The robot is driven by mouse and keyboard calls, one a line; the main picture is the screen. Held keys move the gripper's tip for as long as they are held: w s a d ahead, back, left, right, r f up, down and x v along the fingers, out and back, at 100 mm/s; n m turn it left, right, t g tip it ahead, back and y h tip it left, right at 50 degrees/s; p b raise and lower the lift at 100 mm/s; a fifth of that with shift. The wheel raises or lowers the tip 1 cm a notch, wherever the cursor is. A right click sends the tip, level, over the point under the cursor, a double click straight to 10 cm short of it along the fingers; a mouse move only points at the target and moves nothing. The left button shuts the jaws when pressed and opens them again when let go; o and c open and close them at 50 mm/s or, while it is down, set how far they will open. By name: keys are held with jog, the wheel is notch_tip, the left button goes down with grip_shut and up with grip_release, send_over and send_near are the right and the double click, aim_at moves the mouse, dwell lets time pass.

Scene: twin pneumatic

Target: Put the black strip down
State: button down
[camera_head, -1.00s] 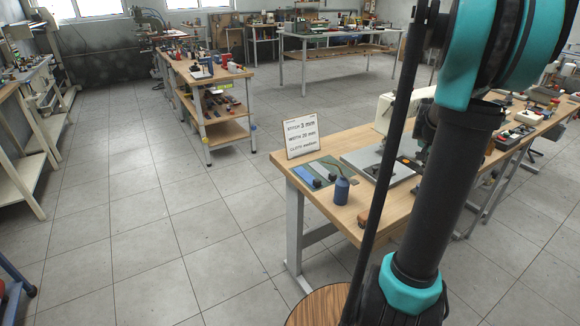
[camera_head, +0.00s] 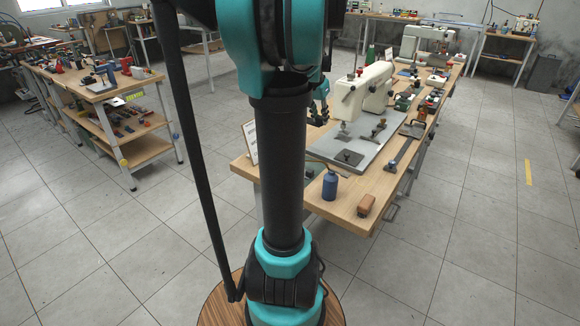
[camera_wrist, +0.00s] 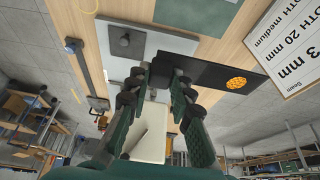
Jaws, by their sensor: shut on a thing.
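The black strip (camera_wrist: 210,70) shows in the wrist view, with an orange oval mark (camera_wrist: 236,83) near its right end. My gripper (camera_wrist: 163,76) is shut on the strip's left end, and the strip reaches out to the right from the fingers. The strip appears above the wooden table; I cannot tell whether it touches anything below. In the head view, my gripper (camera_head: 318,114) is partly visible beside the white sewing machine, and my arm hides the strip. A white sign with print (camera_wrist: 294,45) stands close to the strip's right end.
A green mat (camera_wrist: 198,14) lies near the strip. A second workbench (camera_head: 95,85) stands at left. The floor between is clear.

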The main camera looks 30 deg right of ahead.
notch_tip(320, 180, down, 19)
dwell(0.5)
jog(key=shift+f, duration=0.1)
jog(key=c, duration=1.3)
grip_release()
jog(key=shift+c, duration=0.2)
jog(key=v, duration=1.2)
